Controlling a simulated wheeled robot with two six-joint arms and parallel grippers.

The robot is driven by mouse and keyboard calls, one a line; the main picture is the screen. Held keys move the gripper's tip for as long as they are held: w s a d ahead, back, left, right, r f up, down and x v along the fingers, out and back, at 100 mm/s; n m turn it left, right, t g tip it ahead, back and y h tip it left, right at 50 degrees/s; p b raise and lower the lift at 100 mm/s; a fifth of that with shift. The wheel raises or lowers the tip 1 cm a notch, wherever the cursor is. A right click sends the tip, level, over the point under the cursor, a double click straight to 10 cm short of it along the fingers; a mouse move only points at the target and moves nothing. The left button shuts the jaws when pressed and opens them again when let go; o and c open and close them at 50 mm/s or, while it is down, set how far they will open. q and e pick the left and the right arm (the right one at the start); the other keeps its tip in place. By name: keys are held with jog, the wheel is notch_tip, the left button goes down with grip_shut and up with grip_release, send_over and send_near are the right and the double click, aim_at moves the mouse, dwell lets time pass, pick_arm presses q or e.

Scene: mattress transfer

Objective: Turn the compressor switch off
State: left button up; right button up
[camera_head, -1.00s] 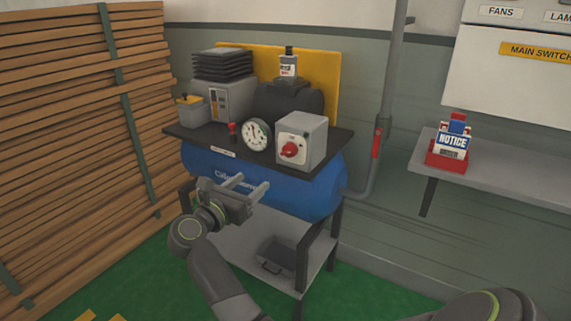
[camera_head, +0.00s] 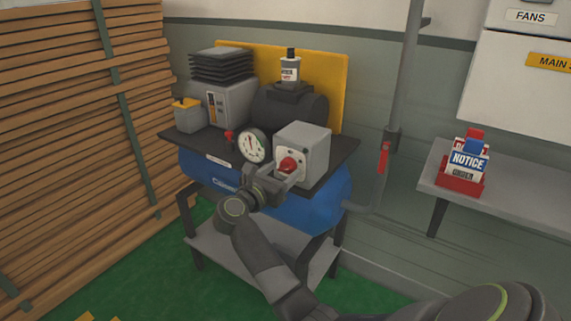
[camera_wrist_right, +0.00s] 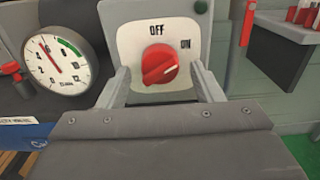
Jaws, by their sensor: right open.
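The compressor switch is a red rotary knob (camera_head: 288,165) on the white plate of a grey box (camera_head: 315,145) on top of the blue compressor (camera_head: 315,207). In the right wrist view the knob (camera_wrist_right: 159,64) sits below the OFF label and left of the ON label; its ridge slants up to the right, toward ON. My right gripper (camera_head: 276,181) is open in front of the box. In the wrist view its fingers stand either side of the knob, apart from it; whether they reach its depth I cannot tell. My left gripper is not in view.
A round gauge (camera_head: 253,146) stands just left of the switch box, with a small red valve (camera_head: 229,136) beside it. A pipe with a red lever (camera_head: 384,157) rises to the right. A shelf (camera_head: 525,204) holds a red notice box (camera_head: 461,187). Stacked planks (camera_head: 60,150) fill the left.

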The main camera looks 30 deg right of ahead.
jog(key=shift+w+d, duration=0.1)
jog(key=shift+d, duration=0.25)
jog(key=shift+c, duration=0.3)
jog(key=c, duration=0.9)
